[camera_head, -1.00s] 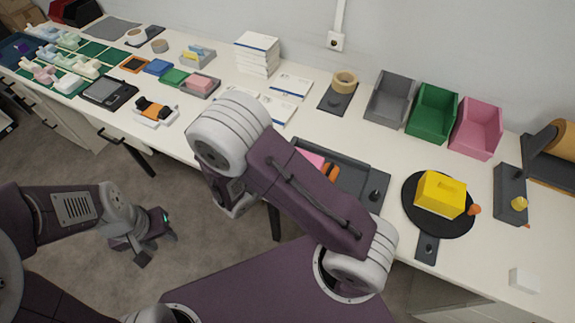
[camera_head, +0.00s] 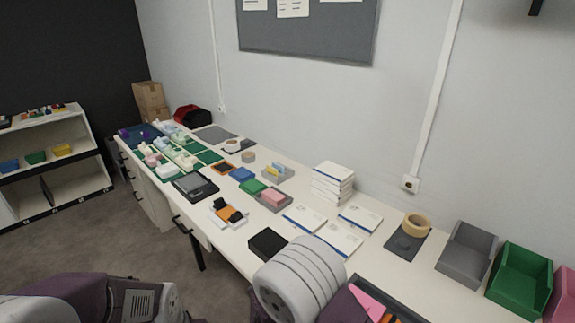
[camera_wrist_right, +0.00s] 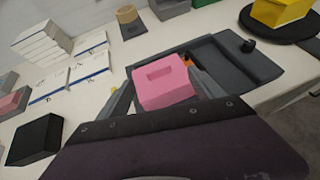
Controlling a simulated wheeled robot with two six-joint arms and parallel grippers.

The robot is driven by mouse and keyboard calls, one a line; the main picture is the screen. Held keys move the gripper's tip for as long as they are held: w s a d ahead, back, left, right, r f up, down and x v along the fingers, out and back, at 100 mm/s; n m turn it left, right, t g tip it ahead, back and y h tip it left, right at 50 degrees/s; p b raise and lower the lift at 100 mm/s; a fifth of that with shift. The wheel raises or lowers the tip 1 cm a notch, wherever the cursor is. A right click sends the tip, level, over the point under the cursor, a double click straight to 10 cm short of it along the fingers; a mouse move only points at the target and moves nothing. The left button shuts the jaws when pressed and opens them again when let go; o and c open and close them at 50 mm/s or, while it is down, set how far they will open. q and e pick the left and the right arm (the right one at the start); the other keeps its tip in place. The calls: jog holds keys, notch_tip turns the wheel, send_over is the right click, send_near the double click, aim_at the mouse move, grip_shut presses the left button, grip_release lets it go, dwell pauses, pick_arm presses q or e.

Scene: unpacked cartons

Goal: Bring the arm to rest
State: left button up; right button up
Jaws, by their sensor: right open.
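My right gripper (camera_wrist_right: 162,90) is open in the right wrist view, with one finger on each side of a pink block (camera_wrist_right: 162,82). The block has a recess in its top; I cannot tell whether it is between the fingers or just below them. It appears at or over the dark grey tray (camera_wrist_right: 258,65). In the head view a pink piece (camera_head: 370,303) shows at the tray at the bottom edge. My right arm's pale joint covers the bench front there and hides the gripper. My left arm shows at the bottom left, its gripper out of frame.
A black box (camera_head: 268,243) lies near the bench's front edge, left of my right arm. Behind it are papers (camera_head: 331,238), a stack of booklets (camera_head: 332,184) and a tape roll (camera_head: 417,224). Grey (camera_head: 466,252) and green (camera_head: 520,280) bins stand at the right.

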jog(key=s+d+r+m+g+y, duration=0.2)
jog(key=s+d+r+m+g, duration=0.2)
jog(key=s+d+m+g, duration=0.5)
jog(key=s+a+f+m+t+y, duration=0.1)
jog(key=s+a+m+t+y, duration=0.15)
jog(key=m+y, duration=0.55)
jog(key=w+a+f+m+t+y, duration=0.1)
jog(key=w+a+m+t, duration=0.1)
jog(key=a+m, duration=0.4)
jog(key=shift+w+a+m, duration=0.35)
jog(key=shift+w+m, duration=0.05)
jog(key=shift+w, duration=0.35)
